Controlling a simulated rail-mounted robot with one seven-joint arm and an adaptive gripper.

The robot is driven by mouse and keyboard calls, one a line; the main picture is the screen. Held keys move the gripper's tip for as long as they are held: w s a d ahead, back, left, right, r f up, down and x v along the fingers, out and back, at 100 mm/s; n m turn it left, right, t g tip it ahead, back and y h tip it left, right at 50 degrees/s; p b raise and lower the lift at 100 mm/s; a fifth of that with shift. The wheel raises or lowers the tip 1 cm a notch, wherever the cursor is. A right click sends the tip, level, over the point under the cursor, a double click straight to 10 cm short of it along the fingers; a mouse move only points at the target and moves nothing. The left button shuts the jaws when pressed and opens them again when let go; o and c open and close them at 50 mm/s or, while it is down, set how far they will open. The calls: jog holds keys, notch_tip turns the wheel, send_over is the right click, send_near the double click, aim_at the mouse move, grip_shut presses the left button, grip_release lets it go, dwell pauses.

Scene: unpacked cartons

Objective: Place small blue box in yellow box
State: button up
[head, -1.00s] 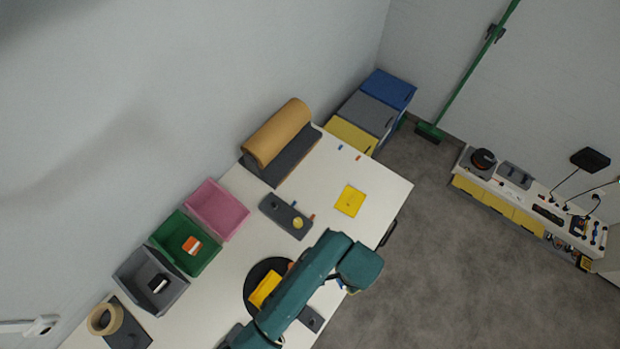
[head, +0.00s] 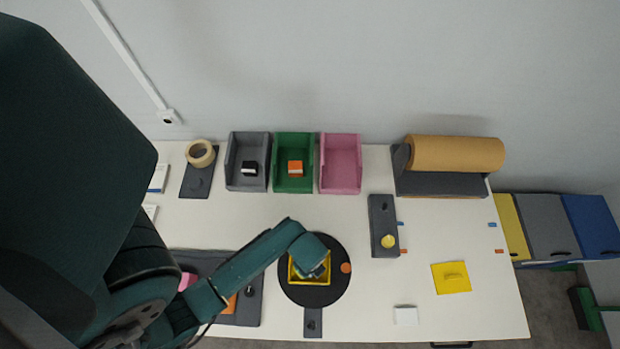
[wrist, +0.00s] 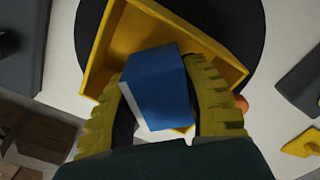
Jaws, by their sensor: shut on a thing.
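The small blue box (wrist: 158,85) is held between the yellow ribbed fingers of my gripper (wrist: 160,76) in the wrist view. It has a white side at its lower left. The open yellow box (wrist: 98,62) lies beyond it, and the blue box overlaps its near part in this view. I cannot tell how far the blue box is above or inside it. In the head view, the yellow box (head: 292,272) sits on a black round plate (head: 330,292). My gripper (head: 313,268) is over it and hides much of its inside.
Grey (head: 234,165), green (head: 279,160) and pink (head: 341,165) bins stand along the back. A yellow flap-like piece (head: 451,278) and a small white box (head: 405,316) lie to the right. An orange round thing (head: 346,268) is on the plate's right side. The table between is fairly clear.

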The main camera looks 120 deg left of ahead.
jog(key=shift+f, duration=1.75)
jog(key=shift+f+b, duration=0.1)
jog(key=shift+b, duration=0.2)
jog(key=o, duration=0.6)
jog(key=shift+o, duration=0.2)
notch_tip(320, 180, up, 12)
jog(key=shift+r+p, duration=0.15)
jog(key=shift+p, duration=0.95)
